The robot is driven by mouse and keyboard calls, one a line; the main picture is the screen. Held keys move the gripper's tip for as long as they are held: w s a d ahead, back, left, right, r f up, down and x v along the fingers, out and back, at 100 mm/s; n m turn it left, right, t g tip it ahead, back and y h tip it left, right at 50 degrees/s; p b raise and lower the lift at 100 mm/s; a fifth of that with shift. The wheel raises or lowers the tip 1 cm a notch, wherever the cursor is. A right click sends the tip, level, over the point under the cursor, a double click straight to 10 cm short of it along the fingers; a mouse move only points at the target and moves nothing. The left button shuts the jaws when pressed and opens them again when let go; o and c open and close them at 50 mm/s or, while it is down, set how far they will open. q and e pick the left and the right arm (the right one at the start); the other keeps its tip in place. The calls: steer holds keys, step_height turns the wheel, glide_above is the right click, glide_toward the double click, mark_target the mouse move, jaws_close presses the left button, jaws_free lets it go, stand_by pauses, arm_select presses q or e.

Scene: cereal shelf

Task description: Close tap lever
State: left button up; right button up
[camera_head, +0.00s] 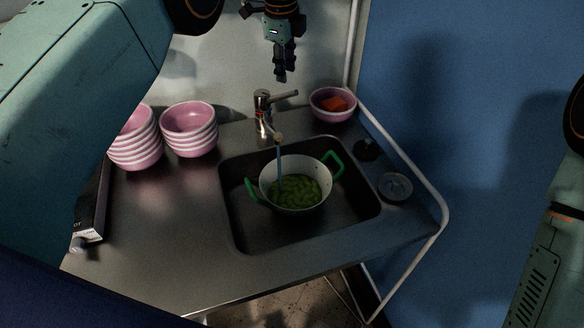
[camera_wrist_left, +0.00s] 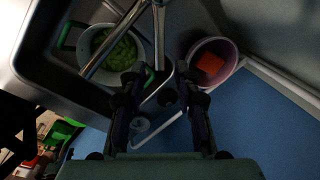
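The chrome tap (camera_head: 262,112) stands behind the sink, with its lever (camera_head: 285,96) raised and pointing right. A thin stream of water (camera_head: 280,165) runs from the spout into a white pot (camera_head: 267,187) with green handles and green contents. My left gripper (camera_head: 281,76) hangs above the tap lever, pointing down, apart from it in the head view. In the left wrist view its two fingers (camera_wrist_left: 158,82) are spread with nothing held between them, and the chrome tap parts (camera_wrist_left: 159,35) show just beyond the fingertips. My right gripper is out of view.
The pot sits in the sink basin (camera_head: 240,232). A pink bowl with an orange-red block (camera_head: 333,104) stands right of the tap. Two stacks of pink bowls (camera_head: 189,130) stand to the left. A white rail (camera_head: 420,190) edges the counter's right side.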

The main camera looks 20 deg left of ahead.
mark_target(280, 97)
arm_select(q)
steer(key=shift+a+n+h, duration=0.3)
steer(key=shift+a+n, duration=0.1)
steer(key=shift+a, duration=0.05)
steer(key=c, duration=0.3)
steer(key=a+n+t+h+b, duration=0.1)
steer(key=a+n, duration=0.1)
steer(key=n, duration=0.1)
steer(key=s+a+r+n+t+h+b, duration=0.1)
steer(key=a+n+h, duration=0.1)
steer(key=s+a+n+t+h+b, duration=0.1)
steer(key=a+n+h+b, duration=0.1)
steer(key=n, duration=0.1)
steer(key=shift+s+r+n+t, duration=0.25)
steer(key=shift+r+n+t, duration=0.05)
steer(key=shift+r, duration=0.05)
jaws_close()
steer(key=shift+s+a+n+t+h+b, duration=1.15)
steer(key=shift+s+n+t, duration=1.2)
steer(key=shift+n, duration=3.05)
steer(key=w+d+f, duration=0.6)
steer(key=f, duration=0.1)
steer(key=shift+w+d+f, duration=0.3)
steer(key=shift+w+d, duration=0.05)
steer(key=shift+d, duration=0.05)
